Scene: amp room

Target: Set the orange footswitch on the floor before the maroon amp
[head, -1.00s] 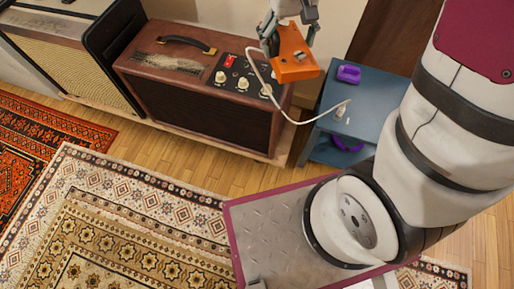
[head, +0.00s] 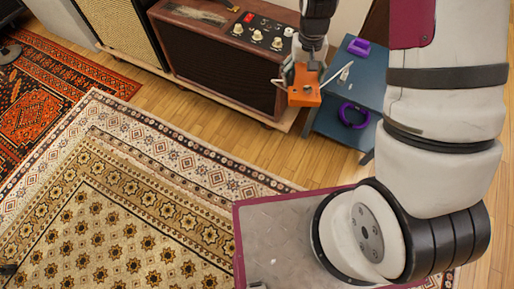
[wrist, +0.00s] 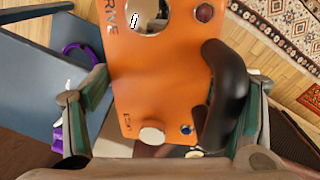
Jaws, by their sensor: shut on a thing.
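The orange footswitch (head: 305,95) is held in my gripper (head: 303,76), in the air near the right front corner of the maroon amp and left of the blue stand. In the wrist view the footswitch (wrist: 158,70) fills the middle, with a round silver switch, small knobs and lettering. The fingers of my gripper (wrist: 162,122) are on either side of it, and a thick black piece overlaps its right edge. The maroon amp (head: 215,62) has a dark front grille and a knob panel; its top right is partly hidden by my arm.
The blue stand (head: 372,78) bears a purple item (head: 358,47), and a purple ring (head: 354,115) shows lower down. Bare wood floor (head: 210,120) lies between the amp and the patterned rug (head: 110,200).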

